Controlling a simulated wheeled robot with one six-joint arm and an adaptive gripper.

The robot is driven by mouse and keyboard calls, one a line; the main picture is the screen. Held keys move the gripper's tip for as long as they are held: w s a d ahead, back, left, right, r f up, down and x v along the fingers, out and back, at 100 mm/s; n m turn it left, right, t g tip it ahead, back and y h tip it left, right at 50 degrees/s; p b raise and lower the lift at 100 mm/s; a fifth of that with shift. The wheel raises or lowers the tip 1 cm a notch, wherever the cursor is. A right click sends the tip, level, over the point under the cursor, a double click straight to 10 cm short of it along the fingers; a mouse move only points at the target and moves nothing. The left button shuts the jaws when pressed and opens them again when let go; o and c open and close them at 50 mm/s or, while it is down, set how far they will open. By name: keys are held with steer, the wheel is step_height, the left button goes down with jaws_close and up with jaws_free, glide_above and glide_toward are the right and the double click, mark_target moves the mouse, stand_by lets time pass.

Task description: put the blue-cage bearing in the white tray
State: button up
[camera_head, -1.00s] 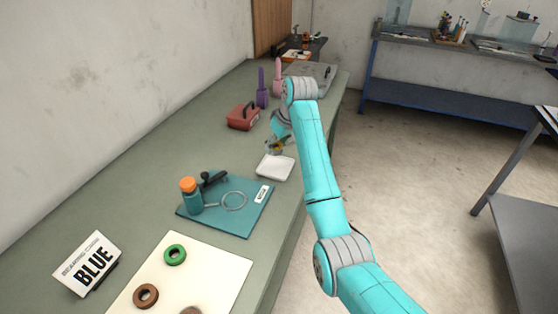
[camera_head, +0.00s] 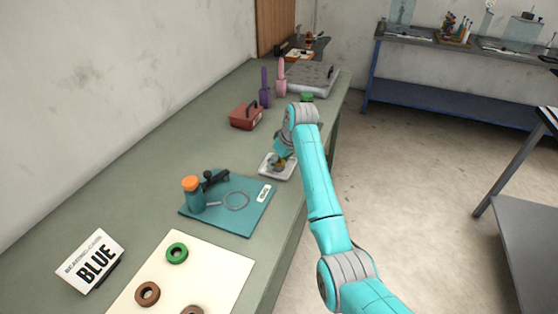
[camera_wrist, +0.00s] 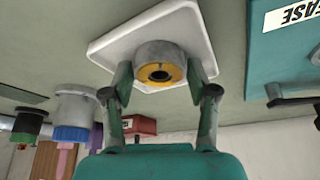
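The bearing (camera_wrist: 161,65) is a short grey ring; the face turned to the wrist camera shows a yellow-orange inner ring, and no blue shows on it. It sits between the two fingers of my gripper (camera_wrist: 161,82), which look closed on its sides. The white tray (camera_wrist: 110,47) is right beneath the bearing in the wrist view. In the head view my gripper (camera_head: 282,157) is low over the white tray (camera_head: 265,168), with the bearing partly hidden by it. Whether the bearing touches the tray floor cannot be told.
A teal mat (camera_head: 255,218) with an orange-capped bottle (camera_head: 193,194) lies nearer. A cream sheet (camera_head: 213,272) holds a green ring (camera_head: 177,253) and brown rings. A red box (camera_head: 246,116) stands beyond. The wrist view shows a grey cylinder with a blue end (camera_wrist: 72,115).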

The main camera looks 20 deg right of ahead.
steer(key=shift+o, duration=0.8)
steer(key=shift+r, duration=0.15)
steer(key=v, duration=1.2)
